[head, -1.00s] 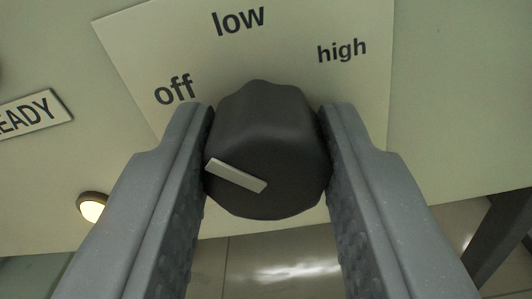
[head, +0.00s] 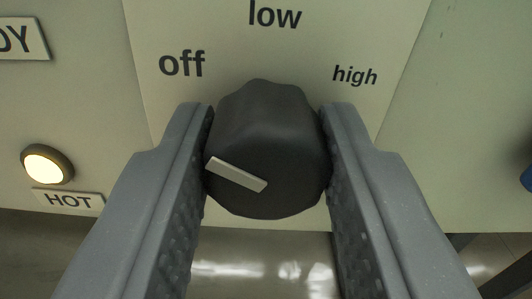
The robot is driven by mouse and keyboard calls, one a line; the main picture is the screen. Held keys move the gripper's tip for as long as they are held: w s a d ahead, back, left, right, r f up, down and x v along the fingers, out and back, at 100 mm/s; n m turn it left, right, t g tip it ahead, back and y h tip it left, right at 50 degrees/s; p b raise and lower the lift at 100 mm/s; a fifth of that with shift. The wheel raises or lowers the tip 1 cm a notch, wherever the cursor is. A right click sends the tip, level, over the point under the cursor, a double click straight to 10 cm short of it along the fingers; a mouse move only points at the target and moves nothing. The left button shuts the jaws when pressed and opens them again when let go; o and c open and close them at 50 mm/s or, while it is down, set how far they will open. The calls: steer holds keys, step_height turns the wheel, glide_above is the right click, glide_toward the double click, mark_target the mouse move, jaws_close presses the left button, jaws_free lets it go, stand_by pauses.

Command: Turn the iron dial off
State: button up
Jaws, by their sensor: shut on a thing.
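The dark grey iron dial (head: 268,140) stands out from a pale label plate (head: 225,25) in the head view. My gripper (head: 267,145) is shut on it, one ridged finger against each side. The pale pointer mark (head: 236,174) on the dial's face runs from the middle to the left and slightly up. It lies on the same side as the word "off" (head: 181,63), which sits higher up. The word "low" (head: 275,14) is above the dial and "high" (head: 354,75) is at upper right.
A lit round lamp (head: 47,164) with a "HOT" label (head: 68,200) sits on the panel at left. A partly cut-off label (head: 20,39) is above it. Below the panel's lower edge is a shiny floor (head: 262,272). A blue thing (head: 527,178) shows at the right edge.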

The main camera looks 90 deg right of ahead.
steer(key=shift+w+a, duration=0.1)
steer(key=o, duration=0.9)
steer(key=shift+o, duration=0.3)
steer(key=s+a+p, duration=0.1)
steer(key=a, duration=1.2)
steer(key=shift+a, duration=0.35)
steer(key=shift+f, duration=0.1)
